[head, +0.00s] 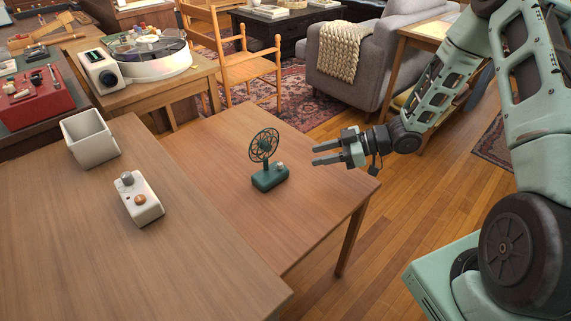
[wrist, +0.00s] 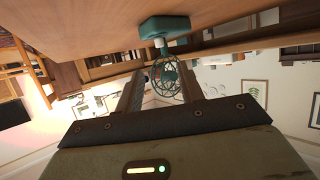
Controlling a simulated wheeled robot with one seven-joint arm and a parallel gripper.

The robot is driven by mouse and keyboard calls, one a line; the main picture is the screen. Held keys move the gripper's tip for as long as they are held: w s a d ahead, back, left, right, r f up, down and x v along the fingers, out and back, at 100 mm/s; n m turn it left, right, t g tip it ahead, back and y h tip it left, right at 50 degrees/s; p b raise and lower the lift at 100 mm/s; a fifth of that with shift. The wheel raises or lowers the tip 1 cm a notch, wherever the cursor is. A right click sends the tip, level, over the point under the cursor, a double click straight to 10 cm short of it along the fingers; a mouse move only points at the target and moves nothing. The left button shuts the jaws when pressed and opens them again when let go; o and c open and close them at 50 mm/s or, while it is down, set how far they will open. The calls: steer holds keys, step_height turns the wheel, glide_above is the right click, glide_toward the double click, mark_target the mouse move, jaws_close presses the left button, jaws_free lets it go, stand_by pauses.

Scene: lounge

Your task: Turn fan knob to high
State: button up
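A small dark green desk fan (head: 264,146) stands upright on the wooden table. A pale knob (head: 280,167) sits on the right part of its green base (head: 270,178). My gripper (head: 322,154) is to the right of the fan, above the table, with its two fingers pointing left towards it. The fingers are apart with nothing between them, and a gap separates them from the fan. In the wrist view the fan (wrist: 165,72) appears upside down beyond the fingers, with its base (wrist: 165,25) at the top and the pale knob (wrist: 159,42) below it. The knob's setting is too small to read.
A white device with knobs (head: 138,199) and a white open box (head: 90,138) stand on the nearer table at left. A turntable (head: 150,55) and red case (head: 36,98) are behind. The table (head: 225,150) around the fan is clear.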

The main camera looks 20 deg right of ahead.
mark_target(282, 164)
steer(key=b+x, duration=0.1)
steer(key=x, duration=0.9)
steer(key=shift+w+a+f, duration=0.1)
steer(key=shift+a+f, duration=0.1)
steer(key=shift+a, duration=0.1)
jaws_close()
